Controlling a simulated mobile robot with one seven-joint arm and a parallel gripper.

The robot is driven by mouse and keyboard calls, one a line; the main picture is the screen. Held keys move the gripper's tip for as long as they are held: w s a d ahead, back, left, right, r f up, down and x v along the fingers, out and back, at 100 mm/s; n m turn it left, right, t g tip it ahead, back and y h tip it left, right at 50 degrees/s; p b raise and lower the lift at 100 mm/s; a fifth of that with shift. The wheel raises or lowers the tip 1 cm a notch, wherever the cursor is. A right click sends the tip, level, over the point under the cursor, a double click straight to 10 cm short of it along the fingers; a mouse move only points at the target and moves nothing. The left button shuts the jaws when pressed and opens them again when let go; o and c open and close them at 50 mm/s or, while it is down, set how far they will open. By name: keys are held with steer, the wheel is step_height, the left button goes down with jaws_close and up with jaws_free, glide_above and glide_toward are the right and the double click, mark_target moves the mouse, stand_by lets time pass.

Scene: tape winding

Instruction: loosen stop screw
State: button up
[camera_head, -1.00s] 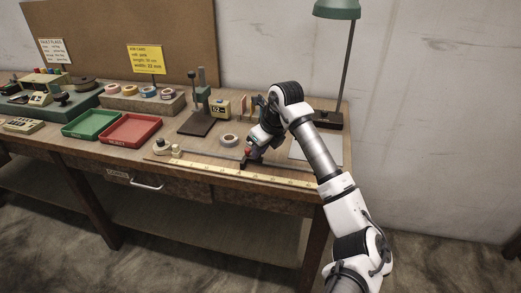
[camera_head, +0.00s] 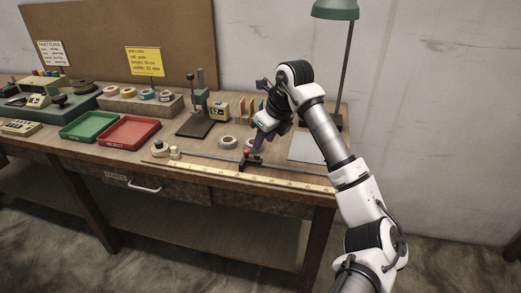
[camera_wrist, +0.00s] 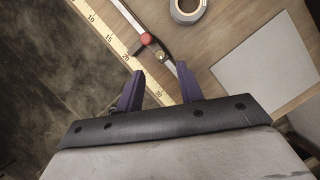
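The stop screw (camera_wrist: 147,39) has a red knob and sits on a dark sliding stop (camera_wrist: 158,51) on the metal rail along the yellow ruler (camera_wrist: 113,42). In the head view the red knob (camera_head: 246,153) shows near the table's front, just left of my gripper (camera_head: 260,145). In the wrist view my gripper (camera_wrist: 160,84) has its two purple fingers spread apart with nothing between them. The knob lies ahead of the fingertips, apart from them. The head view shows the fingers small and partly covered by the wrist.
A grey tape roll (camera_wrist: 187,9) lies near the rail. A pale sheet (camera_wrist: 265,65) lies on the right. Red (camera_head: 128,131) and green (camera_head: 89,125) trays, a stamping press (camera_head: 196,124) and a lamp (camera_head: 345,70) stand on the bench (camera_head: 200,166).

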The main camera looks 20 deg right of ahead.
steer(key=v, duration=0.8)
steer(key=shift+b, duration=0.35)
